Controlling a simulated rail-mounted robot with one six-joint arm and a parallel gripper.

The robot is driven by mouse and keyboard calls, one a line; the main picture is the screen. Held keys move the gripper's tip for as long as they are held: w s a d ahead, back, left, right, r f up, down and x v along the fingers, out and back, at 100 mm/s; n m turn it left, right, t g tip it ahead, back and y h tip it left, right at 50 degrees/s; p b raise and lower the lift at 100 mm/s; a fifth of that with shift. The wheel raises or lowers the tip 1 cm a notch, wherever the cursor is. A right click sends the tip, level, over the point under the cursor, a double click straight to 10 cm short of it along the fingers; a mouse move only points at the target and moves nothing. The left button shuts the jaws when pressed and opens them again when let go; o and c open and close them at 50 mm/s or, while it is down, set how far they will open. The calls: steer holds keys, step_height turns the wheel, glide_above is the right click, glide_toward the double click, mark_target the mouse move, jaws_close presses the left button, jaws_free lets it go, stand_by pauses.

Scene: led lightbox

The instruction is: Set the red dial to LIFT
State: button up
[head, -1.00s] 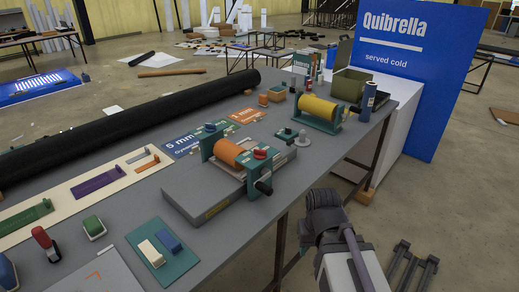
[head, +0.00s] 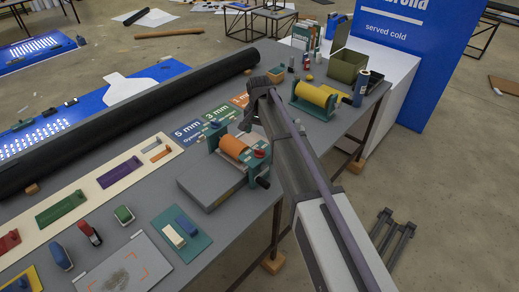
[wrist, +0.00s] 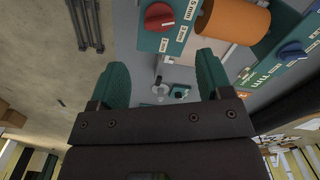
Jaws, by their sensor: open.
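The red dial (head: 259,153) sits on top of the near teal end block of the orange-roller press. In the wrist view the red dial (wrist: 159,16) shows at the top edge, on a teal plate with small white labels. The nearby label (wrist: 188,10) reads "5 mm"; I cannot make out LIFT or the dial's pointer direction. A blue dial (wrist: 291,50) sits on the other end block, right of the orange roller (wrist: 232,22). My gripper (wrist: 163,78) is open and empty, its teal fingers apart from the red dial. In the head view my gripper (head: 246,122) hangs above the table behind the press.
A black crank (head: 264,182) sticks out from the press's near side. A yellow-roller press (head: 316,99) stands farther back right. A long black roll (head: 130,118) lies along the far table edge. Blocks and stamps lie at the front left.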

mark_target(260, 150)
step_height(260, 150, down, 10)
steer(key=b, duration=0.8)
steer(key=shift+r, duration=0.35)
steer(key=shift+c, duration=0.3)
steer(key=c, duration=0.9)
steer(key=shift+o, duration=0.2)
